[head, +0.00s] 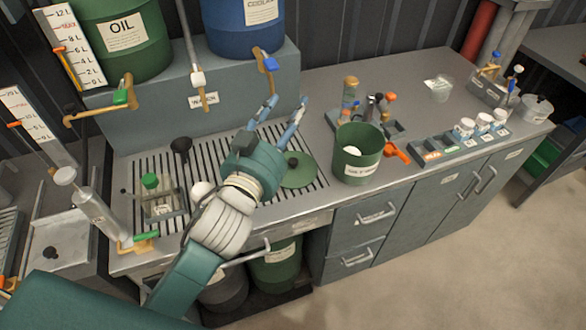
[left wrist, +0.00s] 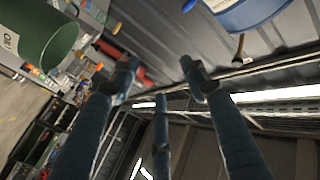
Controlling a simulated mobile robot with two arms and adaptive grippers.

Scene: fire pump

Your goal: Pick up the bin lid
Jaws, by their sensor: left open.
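The bin lid (head: 299,171), a flat green disc with a dark knob, lies on the slatted drain grate of the bench in the head view. My left gripper (head: 287,108) is open and empty, with its blue fingers spread and pointing toward the back of the bench. Its teal body covers the lid's left edge in the picture. The fingers also show in the left wrist view (left wrist: 158,72), with nothing between them. The lid does not show in that view. The green bin (head: 357,154) stands open just right of the lid. My right gripper is not in view.
Taps hang below the oil drum (head: 123,38) and the blue coolant drum (head: 243,27). Small bottles and a tray (head: 462,146) occupy the right.

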